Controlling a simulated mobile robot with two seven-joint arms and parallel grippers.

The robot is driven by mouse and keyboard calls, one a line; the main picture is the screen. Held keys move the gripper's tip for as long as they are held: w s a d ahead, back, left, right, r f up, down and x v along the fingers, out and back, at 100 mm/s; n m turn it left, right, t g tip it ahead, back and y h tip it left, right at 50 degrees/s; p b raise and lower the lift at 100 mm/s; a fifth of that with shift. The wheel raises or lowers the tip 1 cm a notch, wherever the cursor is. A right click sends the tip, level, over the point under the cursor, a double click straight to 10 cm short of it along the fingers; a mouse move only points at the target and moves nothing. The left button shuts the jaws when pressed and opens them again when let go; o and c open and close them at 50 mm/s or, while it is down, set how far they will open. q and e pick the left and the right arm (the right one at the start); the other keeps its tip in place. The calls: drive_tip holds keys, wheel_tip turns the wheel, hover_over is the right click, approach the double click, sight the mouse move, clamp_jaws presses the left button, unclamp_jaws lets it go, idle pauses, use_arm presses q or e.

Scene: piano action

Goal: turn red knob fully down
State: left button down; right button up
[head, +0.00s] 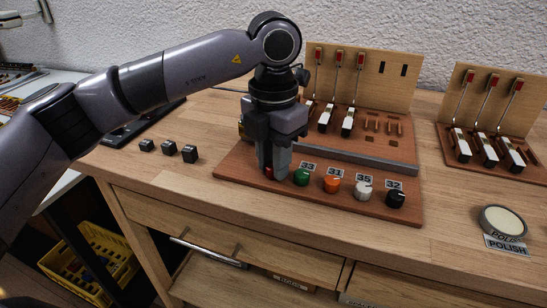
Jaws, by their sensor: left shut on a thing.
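My left gripper (274,172) points straight down over the left end of the reddish-brown knob board (237,177). Its fingers are shut on the red knob (268,172), of which only a small red part shows between and beside the fingertips. How far the knob is turned cannot be seen. To its right on the same board stand a green knob (301,177), an orange knob (331,184), a white knob (363,190) and a black knob (396,198). Small number cards stand behind them. My right gripper is out of view.
Behind the knobs stands a wooden piano-action panel (395,100) with hammers and keys. A second hammer panel (510,105) stands at right. A polish tin (502,221) sits at front right. Small black blocks (168,148) lie at left. A yellow crate (90,260) is below the bench.

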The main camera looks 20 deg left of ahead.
use_arm(q)
drive_tip(key=shift+r, duration=0.1)
idle(0.4)
drive_tip(key=c, duration=1.2)
unclamp_jaws()
drive_tip(key=shift+o, duration=0.2)
drive_tip(key=shift+r+p, duration=0.4)
drive_tip(key=shift+r, duration=3.15)
drive_tip(key=shift+s, duration=0.1)
